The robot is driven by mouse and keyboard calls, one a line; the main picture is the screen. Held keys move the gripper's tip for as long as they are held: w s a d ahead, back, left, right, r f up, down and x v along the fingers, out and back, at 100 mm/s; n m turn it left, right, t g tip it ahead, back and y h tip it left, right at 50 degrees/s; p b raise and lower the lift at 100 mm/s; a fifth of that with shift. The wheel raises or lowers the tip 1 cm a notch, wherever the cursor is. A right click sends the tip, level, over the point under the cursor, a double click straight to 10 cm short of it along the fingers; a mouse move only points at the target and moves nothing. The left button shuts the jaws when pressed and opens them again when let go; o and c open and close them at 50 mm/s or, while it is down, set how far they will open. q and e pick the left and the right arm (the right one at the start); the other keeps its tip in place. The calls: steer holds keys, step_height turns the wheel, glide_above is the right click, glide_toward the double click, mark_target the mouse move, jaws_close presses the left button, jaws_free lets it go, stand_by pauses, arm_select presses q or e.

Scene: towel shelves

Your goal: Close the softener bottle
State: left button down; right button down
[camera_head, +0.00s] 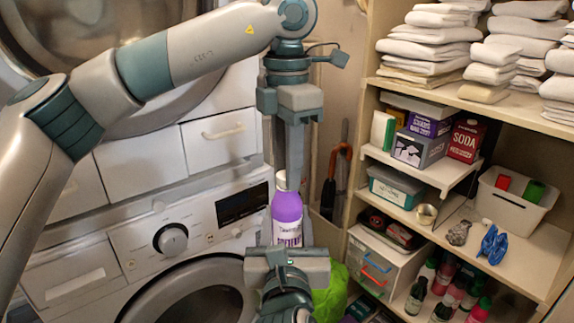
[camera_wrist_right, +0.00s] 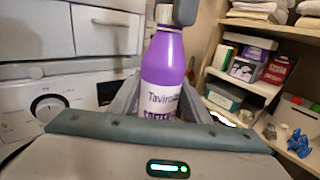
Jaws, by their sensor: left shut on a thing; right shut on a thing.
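The purple softener bottle (camera_head: 287,213) stands upright in the middle of the head view, in front of the washing machine. It also shows in the right wrist view (camera_wrist_right: 164,68). A pale cap (camera_head: 281,180) is at the bottle's top; in the wrist view the cap (camera_wrist_right: 163,14) sits over the neck. My left gripper (camera_head: 287,176) points down from above and is shut on the cap. My right gripper (camera_head: 287,245) comes from below and is shut on the bottle's lower body. The fingers hide part of the cap and the lower label. I cannot tell whether the cap is fully seated.
The washing machine (camera_head: 240,238) stands close behind the bottle. Shelves (camera_head: 510,105) with folded towels (camera_head: 430,45), boxes and a white bin (camera_head: 512,205) are on the right. A green bag (camera_head: 332,293) lies low beside the right gripper.

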arm_select(q)
steer(key=m, duration=0.4)
steer(key=shift+m, duration=0.4)
steer(key=m, duration=0.4)
steer(key=c, duration=1.3)
jaws_free()
steer(key=shift+c, duration=0.2)
step_height(320, 180, up, 12)
